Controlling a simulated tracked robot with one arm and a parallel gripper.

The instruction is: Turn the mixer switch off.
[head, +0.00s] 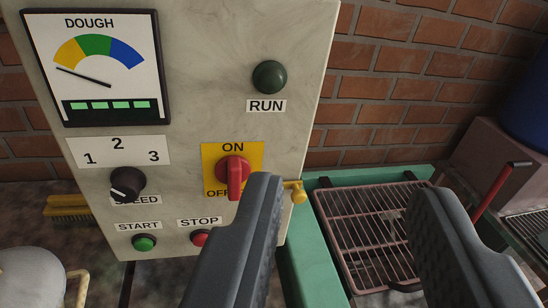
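The mixer switch is a red rotary handle (234,176) on a yellow plate (252,152) on the control panel. ON is printed above the handle and OFF at its lower left, partly covered by the handle. The handle stands about vertical, its long end downward. My gripper (346,187) is open and empty, with its fingers wide apart. The left finger's tip is just right of and below the handle in the picture, and the right finger is far to the right. I cannot tell whether the left finger touches the switch.
The panel (215,60) also carries a dough gauge (97,62), a dark green RUN lamp (269,77), a speed knob (127,183), a green START button (144,243) and a red STOP button (200,238). A yellow fitting (298,194) sticks out at its right edge, beside a rack (375,225).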

